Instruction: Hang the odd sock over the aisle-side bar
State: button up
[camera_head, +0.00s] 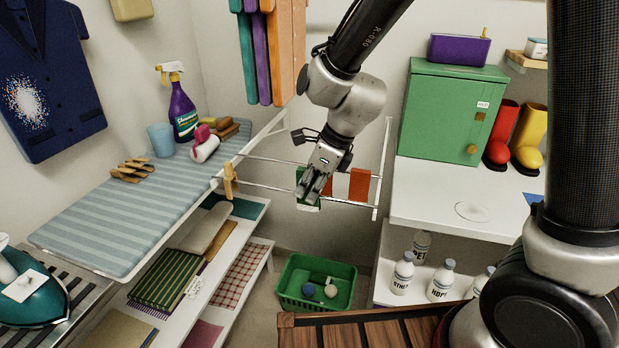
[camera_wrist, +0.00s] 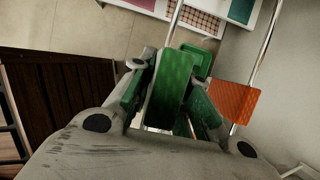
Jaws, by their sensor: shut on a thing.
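My gripper (camera_head: 315,190) is shut on a green sock (camera_wrist: 175,88), which stands between the fingers in the wrist view. In the head view only part of the green sock (camera_head: 300,178) shows beside the fingers. The drying rack has a near bar (camera_head: 270,188) and a far bar (camera_head: 275,160). The held sock lines up with the near bar in both views; whether it rests over this bar is hidden by the fingers. An orange cloth (camera_head: 359,185) hangs from the far bar and also shows in the wrist view (camera_wrist: 235,100).
A wooden clothespin (camera_head: 230,181) sits at the near bar's left end. A green basket (camera_head: 285,297) with balls stands on the floor below. The striped ironing board (camera_head: 110,215) is left; a white shelf (camera_head: 425,210) with a green cabinet (camera_head: 450,110) is right.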

aim_at(309, 205)
jog(key=shift+f, duration=2.65)
jog(key=o, duration=0.9)
